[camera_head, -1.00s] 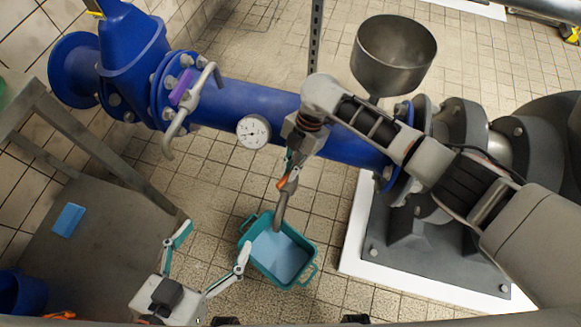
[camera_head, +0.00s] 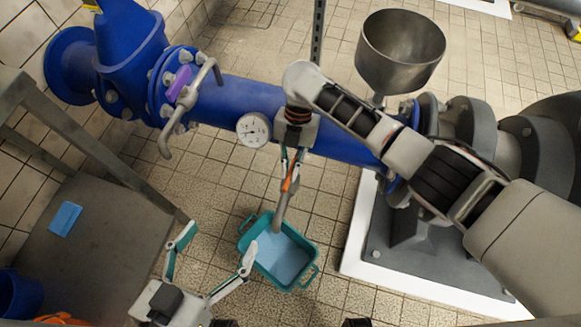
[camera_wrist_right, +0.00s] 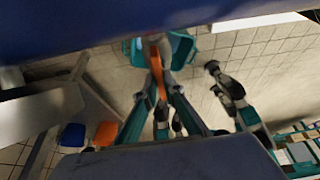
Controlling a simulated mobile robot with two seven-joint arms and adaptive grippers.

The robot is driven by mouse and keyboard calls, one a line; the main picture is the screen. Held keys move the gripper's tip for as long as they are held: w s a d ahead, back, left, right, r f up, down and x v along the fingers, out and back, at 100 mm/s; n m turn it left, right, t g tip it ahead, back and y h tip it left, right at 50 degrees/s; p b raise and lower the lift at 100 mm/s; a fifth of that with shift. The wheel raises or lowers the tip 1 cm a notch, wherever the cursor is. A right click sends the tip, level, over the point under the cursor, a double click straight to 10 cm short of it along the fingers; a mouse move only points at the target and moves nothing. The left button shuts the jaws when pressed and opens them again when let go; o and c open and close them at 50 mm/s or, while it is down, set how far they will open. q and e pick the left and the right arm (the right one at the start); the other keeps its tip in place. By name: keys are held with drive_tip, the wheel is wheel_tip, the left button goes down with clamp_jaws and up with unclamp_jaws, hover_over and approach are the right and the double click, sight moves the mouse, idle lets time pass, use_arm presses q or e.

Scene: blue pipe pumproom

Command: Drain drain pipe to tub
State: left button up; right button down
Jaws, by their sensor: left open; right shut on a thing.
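The grey drain pipe (camera_head: 277,217) hangs below the blue main pipe, its lower end over the teal tub (camera_head: 304,277). The tub stands on the floor; its inside looks pale blue, and I cannot tell whether that is water. No stream is clearly visible. My right gripper (camera_head: 288,170) points down and is shut on the orange valve handle (camera_head: 287,183) above the drain pipe. The right wrist view shows the handle (camera_wrist_right: 159,75) between the fingers and part of the tub (camera_wrist_right: 184,47) beyond. My left gripper (camera_head: 220,243) is open and empty, left of the tub, one fingertip near its rim.
The blue main pipe (camera_head: 245,96) with a gauge (camera_head: 253,129) runs above the tub. A bent grey pipe (camera_head: 166,142) with a purple handle (camera_head: 180,88) sits left. A metal table (camera_head: 110,235) stands left, a funnel (camera_head: 400,50) at the back.

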sight(291, 171)
drive_tip(key=shift+d+f, duration=0.1)
drive_tip(key=c, duration=2.2)
unclamp_jaws()
drive_tip(key=shift+o, duration=0.2)
wheel_tip(291, 171, up, 10)
